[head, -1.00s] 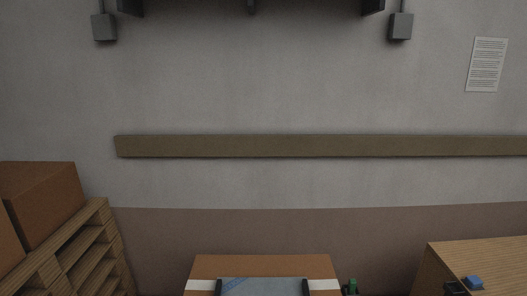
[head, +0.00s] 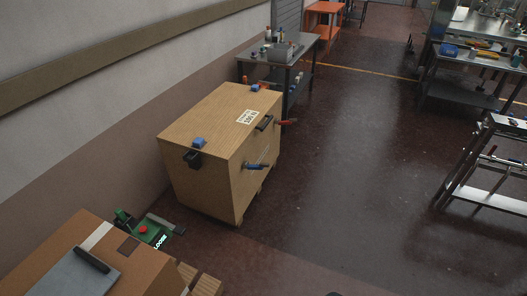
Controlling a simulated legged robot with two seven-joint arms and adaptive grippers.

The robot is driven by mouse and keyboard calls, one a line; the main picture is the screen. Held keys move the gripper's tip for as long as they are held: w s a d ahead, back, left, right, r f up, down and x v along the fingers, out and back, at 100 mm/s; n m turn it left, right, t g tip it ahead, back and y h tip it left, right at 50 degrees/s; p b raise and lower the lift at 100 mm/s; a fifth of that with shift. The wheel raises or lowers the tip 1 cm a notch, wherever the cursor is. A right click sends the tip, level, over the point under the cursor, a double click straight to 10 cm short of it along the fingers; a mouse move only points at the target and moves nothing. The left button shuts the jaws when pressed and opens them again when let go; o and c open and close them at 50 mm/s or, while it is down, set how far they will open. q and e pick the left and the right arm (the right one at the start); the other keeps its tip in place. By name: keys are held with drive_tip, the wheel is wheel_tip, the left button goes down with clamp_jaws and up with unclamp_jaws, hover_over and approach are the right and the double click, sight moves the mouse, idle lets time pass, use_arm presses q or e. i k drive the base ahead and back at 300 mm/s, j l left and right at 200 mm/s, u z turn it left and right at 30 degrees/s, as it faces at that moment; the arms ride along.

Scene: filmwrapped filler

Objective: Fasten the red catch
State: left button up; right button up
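A wooden crate (head: 205,125) stands on the floor left of the middle in the head view. A catch with a red handle (head: 287,121) is at its right side, towards the far end. The red handle sticks out sideways from the crate. The catch is small here, and I cannot tell how its parts sit against each other. A second catch with a blue-grey handle (head: 257,166) is lower on the nearer side face.
A cardboard box (head: 150,270) is at the bottom left, with a green device (head: 150,231) beyond it. A metal workbench (head: 290,62) stands behind the crate. A metal rack (head: 490,165) is at the right. The dark floor (head: 350,190) between them is clear.

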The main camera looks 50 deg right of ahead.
sight(285, 123)
drive_tip(key=z, duration=1.25)
drive_tip(key=i+l, duration=0.35)
drive_tip(key=i+l+u, duration=0.15)
drive_tip(key=i+l, duration=0.6)
drive_tip(key=i+l+u, duration=0.15)
drive_tip(key=i+l, duration=0.6)
drive_tip(key=i+l+u, duration=0.15)
drive_tip(key=i+l, duration=0.15)
drive_tip(key=l, duration=0.2)
drive_tip(key=i+l, duration=0.35)
drive_tip(key=l, duration=0.15)
drive_tip(key=i+l+u, duration=0.15)
drive_tip(key=i+l, duration=0.15)
drive_tip(key=l, duration=0.15)
